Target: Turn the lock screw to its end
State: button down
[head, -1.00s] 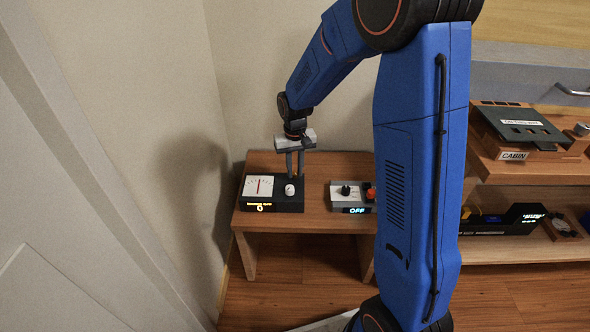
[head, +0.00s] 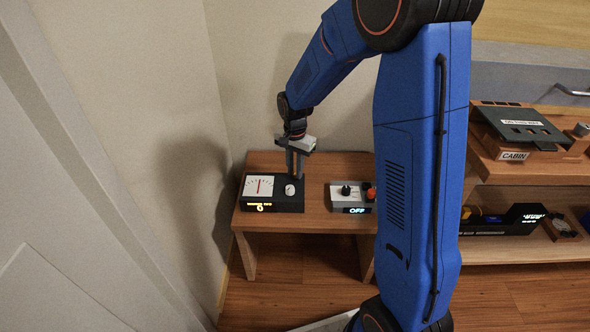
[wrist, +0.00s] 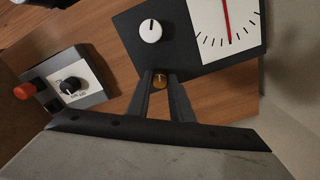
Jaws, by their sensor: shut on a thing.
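A black panel box (head: 289,207) stands on a small wooden table, with a white dial face with a red needle (head: 258,186), a white knob (head: 290,190) and a lit display reading 0. The small brass lock screw (wrist: 160,81) shows in the wrist view at the box's edge, beside the white knob (wrist: 150,31). My gripper (head: 296,175) points down behind the white knob. In the wrist view its two dark fingers (wrist: 162,84) are shut on the lock screw, one on each side. In the head view the fingers hide the screw.
A grey box (head: 350,208) with a black knob, a red-orange button and an "OFF" display stands to the right on the same table. The wall is close behind and left. A shelf with a "CABIN" panel (head: 513,156) is at far right.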

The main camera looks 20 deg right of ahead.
aim_at(295, 173)
jog(key=shift+m, duration=0.4)
jog(key=c, duration=1.6)
grip_release()
jog(key=shift+o, duration=0.2)
notch_tip(295, 173, up, 18)
jog(key=shift+f, duration=0.25)
jog(key=s+d+r+n+t, duration=0.1)
jog(key=s+d+n, duration=0.1)
jog(key=s, duration=0.9)
jog(key=s+d+r+n+t, duration=0.1)
jog(key=s+n, duration=0.4)
jog(key=s, duration=0.6)
jog(key=s+d+r+n+t, duration=0.1)
jog(key=s+d+n+t, duration=0.1)
jog(key=s, duration=0.9)
jog(key=shift+s+d+n+t, duration=0.4)
jog(key=shift+d+n, duration=0.3)
jog(key=shift+d, duration=0.3)
